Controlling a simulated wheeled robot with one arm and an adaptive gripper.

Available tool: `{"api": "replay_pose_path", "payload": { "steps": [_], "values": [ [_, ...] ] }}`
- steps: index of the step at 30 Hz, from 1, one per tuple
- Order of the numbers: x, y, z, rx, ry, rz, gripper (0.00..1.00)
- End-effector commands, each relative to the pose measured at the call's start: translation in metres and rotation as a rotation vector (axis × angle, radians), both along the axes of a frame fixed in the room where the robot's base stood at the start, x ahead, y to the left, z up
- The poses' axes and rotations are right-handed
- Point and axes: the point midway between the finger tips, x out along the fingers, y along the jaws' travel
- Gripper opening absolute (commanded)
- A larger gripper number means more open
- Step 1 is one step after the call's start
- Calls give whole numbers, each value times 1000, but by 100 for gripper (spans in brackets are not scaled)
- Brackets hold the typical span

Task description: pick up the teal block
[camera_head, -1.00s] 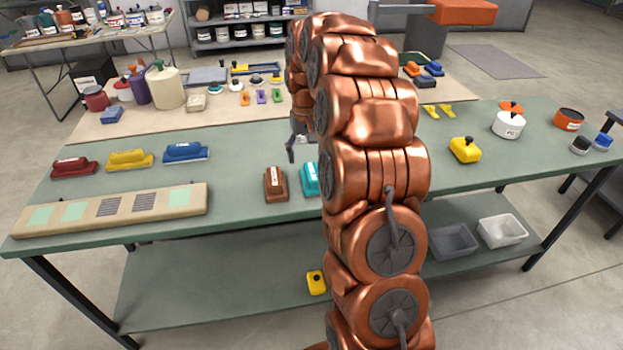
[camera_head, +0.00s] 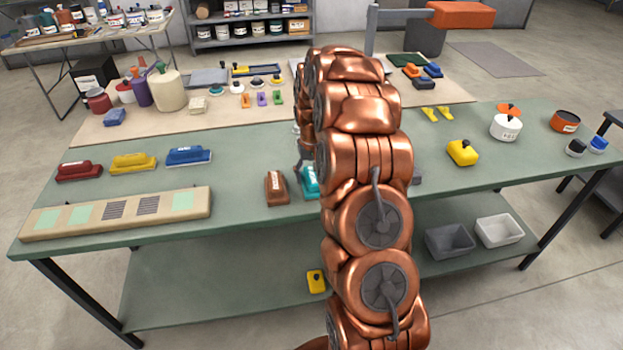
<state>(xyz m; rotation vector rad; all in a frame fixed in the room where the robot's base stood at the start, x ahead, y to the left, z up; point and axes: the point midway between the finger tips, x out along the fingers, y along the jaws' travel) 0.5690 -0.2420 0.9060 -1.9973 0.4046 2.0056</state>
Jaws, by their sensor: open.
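The teal block (camera_head: 308,183) lies on the green table, close to the right of a brown block (camera_head: 276,188). My copper arm covers its right side. My gripper (camera_head: 303,162) is mostly hidden behind my arm; a dark finger part shows just above the far end of the teal block. It is open. Whether it touches the block cannot be seen.
Red, yellow and blue blocks (camera_head: 188,155) stand at the left behind a long beige board (camera_head: 120,213). A yellow block (camera_head: 462,153) and a white pot (camera_head: 506,128) stand at the right.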

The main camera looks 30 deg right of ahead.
Motion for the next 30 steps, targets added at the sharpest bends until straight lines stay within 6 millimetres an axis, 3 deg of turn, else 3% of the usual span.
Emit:
{"api": "replay_pose_path", "payload": {
  "steps": [9, 27, 30],
  "values": [
    [1, -1, -6, -2, -4, 0, 69],
    [1, 0, -6, -2, -4, 0, 6],
    [1, 0, -6, -2, -4, 0, 3]
  ]
}}
